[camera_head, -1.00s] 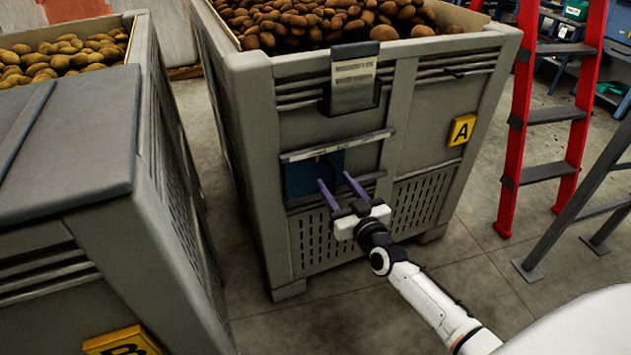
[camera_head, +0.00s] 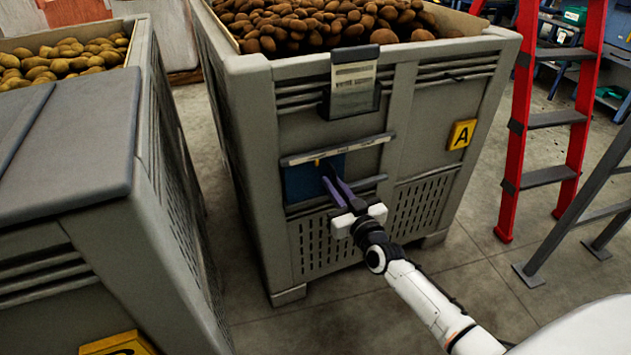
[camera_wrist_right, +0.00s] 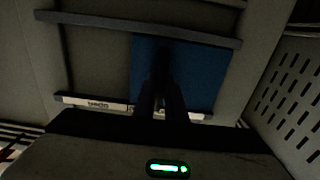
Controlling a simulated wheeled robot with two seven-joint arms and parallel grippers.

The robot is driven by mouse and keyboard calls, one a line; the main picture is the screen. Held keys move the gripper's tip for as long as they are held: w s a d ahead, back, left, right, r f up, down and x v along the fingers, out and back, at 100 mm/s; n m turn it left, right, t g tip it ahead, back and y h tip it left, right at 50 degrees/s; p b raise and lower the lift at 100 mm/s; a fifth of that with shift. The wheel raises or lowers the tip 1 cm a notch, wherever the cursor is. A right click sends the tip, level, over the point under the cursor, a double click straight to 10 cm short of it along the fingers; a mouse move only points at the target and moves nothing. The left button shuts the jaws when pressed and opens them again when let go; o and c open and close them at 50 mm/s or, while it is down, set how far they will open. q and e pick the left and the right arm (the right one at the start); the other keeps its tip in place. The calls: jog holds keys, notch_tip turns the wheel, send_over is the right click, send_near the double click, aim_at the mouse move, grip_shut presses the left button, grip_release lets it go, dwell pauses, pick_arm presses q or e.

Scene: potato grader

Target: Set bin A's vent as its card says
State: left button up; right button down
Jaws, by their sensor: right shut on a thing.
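Bin A (camera_head: 412,120) is a grey crate with a yellow A plate (camera_head: 462,134). Its card (camera_head: 353,88) hangs in a holder at the top of the front; its print is too small to read. Below it, the vent's blue slide plate (camera_head: 299,184) sits at the left of its rails, under a pale label strip (camera_head: 340,149). The plate also shows in the right wrist view (camera_wrist_right: 210,75). My right gripper (camera_head: 332,183) has its fingers together in front of the plate, shut on a small part of the vent that the fingers hide. My left gripper is not in view.
Bin B (camera_head: 120,200) stands close at the left, with a narrow floor gap between the bins. A red ladder (camera_head: 550,118) and a grey metal stand (camera_head: 590,205) are at the right. Bare floor (camera_head: 440,275) lies in front of bin A.

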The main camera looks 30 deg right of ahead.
aim_at(342, 172)
jog(key=shift+s+d+f+b, duration=0.15)
jog(key=shift+d+b, duration=0.25)
jog(key=shift+d, duration=0.7)
jog(key=shift+s+d+r+b, duration=0.1)
jog(key=shift+d+b, duration=0.25)
jog(key=shift+d, duration=0.75)
jog(key=shift+s+d+b, duration=0.1)
jog(key=shift+d+b, duration=0.45)
jog(key=shift+d, duration=0.65)
jog(key=shift+s+d+b, duration=0.1)
jog(key=shift+d+b, duration=0.2)
jog(key=shift+d, duration=0.45)
jog(key=shift+s+d+b, duration=0.2)
jog(key=shift+d+b, duration=0.95)
jog(key=shift+d, duration=0.45)
jog(key=shift+s+d+b, duration=0.1)
jog(key=shift+d+b, duration=0.6)
jog(key=shift+d, duration=0.6)
